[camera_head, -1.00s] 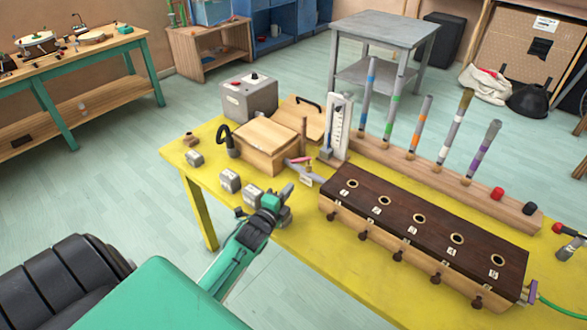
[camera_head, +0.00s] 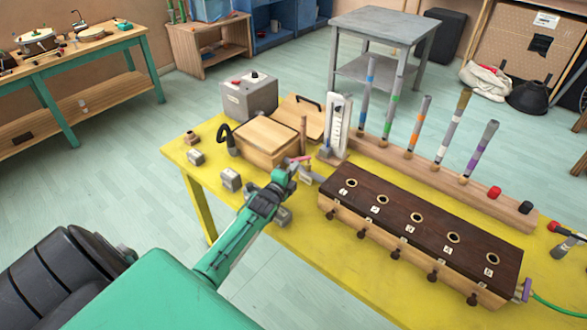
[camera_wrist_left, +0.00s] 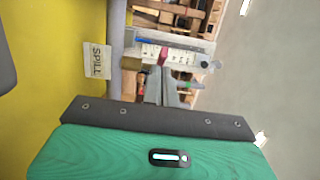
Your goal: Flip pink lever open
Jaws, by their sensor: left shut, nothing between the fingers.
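The pink lever (camera_head: 301,159) sits at the near right of the wooden box (camera_head: 265,141) on the yellow table. It is small and partly hidden behind my left gripper. My left gripper (camera_head: 291,165) is shut and empty, with its tips right by the lever. In the left wrist view the pink lever (camera_wrist_left: 164,55) shows just beyond the tips of the shut fingers (camera_wrist_left: 163,70). I cannot tell whether they touch. My right gripper is not in view.
Small grey blocks (camera_head: 231,180) stand on the yellow table (camera_head: 330,262) left of my arm. The dark-topped box with numbered holes (camera_head: 420,225) lies to the right. A white gauge stand (camera_head: 338,122) rises behind the lever. A label reading SPILL (camera_wrist_left: 97,60) shows in the wrist view.

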